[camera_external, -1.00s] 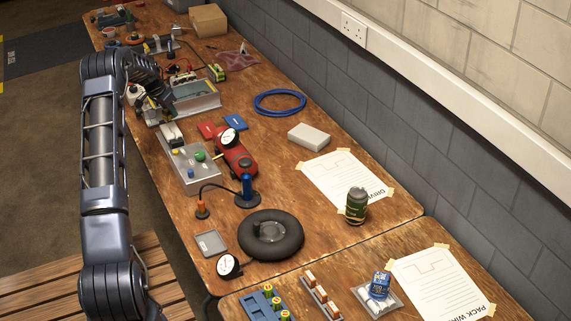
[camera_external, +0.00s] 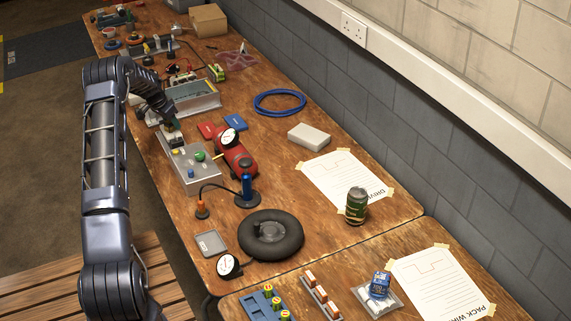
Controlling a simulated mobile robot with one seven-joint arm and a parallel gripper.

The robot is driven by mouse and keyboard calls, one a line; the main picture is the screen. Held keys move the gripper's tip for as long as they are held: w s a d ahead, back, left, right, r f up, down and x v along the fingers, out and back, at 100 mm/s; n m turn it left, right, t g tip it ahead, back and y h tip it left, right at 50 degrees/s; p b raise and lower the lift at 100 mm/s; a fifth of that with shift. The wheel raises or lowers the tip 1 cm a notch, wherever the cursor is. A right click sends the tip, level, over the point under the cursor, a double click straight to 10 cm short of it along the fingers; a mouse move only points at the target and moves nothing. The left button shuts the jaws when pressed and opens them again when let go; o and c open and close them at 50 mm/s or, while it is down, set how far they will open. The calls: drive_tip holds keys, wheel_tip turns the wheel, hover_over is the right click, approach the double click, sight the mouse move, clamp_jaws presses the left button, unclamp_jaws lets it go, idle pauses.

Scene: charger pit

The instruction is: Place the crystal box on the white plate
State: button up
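My gripper (camera_external: 172,132) is at the far end of the grey control panel, at the left of the long bench. Its fingers are small, dark and partly hidden by my arm, so I cannot tell whether they are open or hold anything. A clear-sided grey box (camera_external: 205,103) lies just beyond it and may be the crystal box; I cannot be sure. A plain white slab (camera_external: 309,137) lies near the wall. Which of these is the white plate is unclear.
The grey panel (camera_external: 190,167) has coloured knobs. A red cylinder (camera_external: 236,158) with a gauge, a black tyre-like ring (camera_external: 271,234), a blue hose coil (camera_external: 280,102) and a green can (camera_external: 356,205) stand on the bench. Bare wood lies between the ring and the paper sheet.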

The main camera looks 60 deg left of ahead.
drive_tip(key=shift+o, duration=0.2)
drive_tip(key=shift+r, duration=0.1)
drive_tip(key=v, duration=1.2)
